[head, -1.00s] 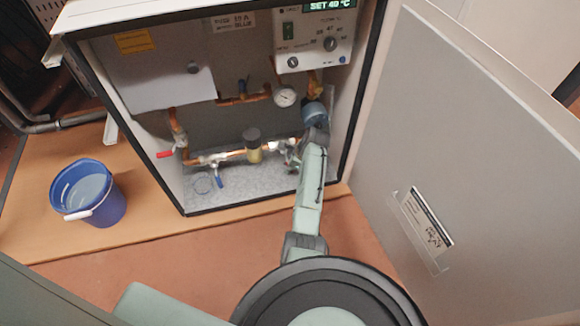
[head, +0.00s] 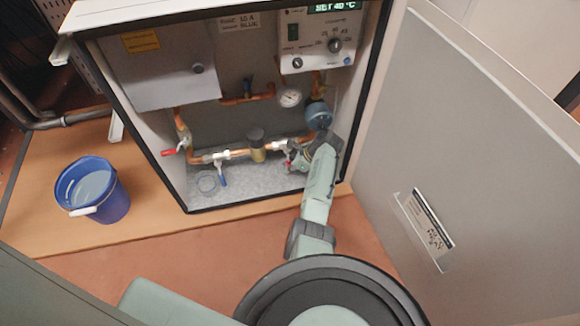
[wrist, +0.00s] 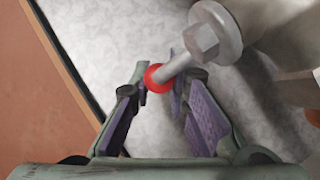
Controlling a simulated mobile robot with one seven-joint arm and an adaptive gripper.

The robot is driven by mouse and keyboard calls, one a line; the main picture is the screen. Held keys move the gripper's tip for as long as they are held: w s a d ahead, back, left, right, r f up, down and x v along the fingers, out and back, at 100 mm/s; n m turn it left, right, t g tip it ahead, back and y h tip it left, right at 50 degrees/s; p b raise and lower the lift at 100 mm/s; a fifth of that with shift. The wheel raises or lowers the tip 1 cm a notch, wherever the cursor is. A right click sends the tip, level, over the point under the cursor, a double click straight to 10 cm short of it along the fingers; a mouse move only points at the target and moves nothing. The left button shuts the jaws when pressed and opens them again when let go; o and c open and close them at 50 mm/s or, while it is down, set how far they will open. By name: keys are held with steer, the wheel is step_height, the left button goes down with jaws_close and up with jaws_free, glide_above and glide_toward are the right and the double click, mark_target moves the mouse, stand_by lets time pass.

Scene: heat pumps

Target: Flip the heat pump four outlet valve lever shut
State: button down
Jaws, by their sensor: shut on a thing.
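In the wrist view a grey valve stem with a red round knob (wrist: 157,79) comes down from a hex-shaped metal fitting (wrist: 217,33). The two purple-padded fingers of my gripper (wrist: 158,70) stand on either side of the knob near their tips, shut on it. In the head view my gripper (head: 296,159) is low in the right part of the open heat pump cabinet (head: 240,185), at the right end of the lower copper pipe (head: 236,154). A bit of red shows by the fingers. My wrist partly hides the valve there.
A blue pump-like part (head: 318,116) is just above my wrist. The open door (head: 455,130) stands at right; a blue bucket (head: 92,190) stands at left.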

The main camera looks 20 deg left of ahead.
steer(key=c, duration=1.6)
jaws_free()
steer(key=shift+o, duration=0.2)
steer(key=v, duration=1.1)
steer(key=shift+d+r, duration=0.15)
steer(key=shift+r, duration=0.25)
steer(key=shift+s, duration=0.15)
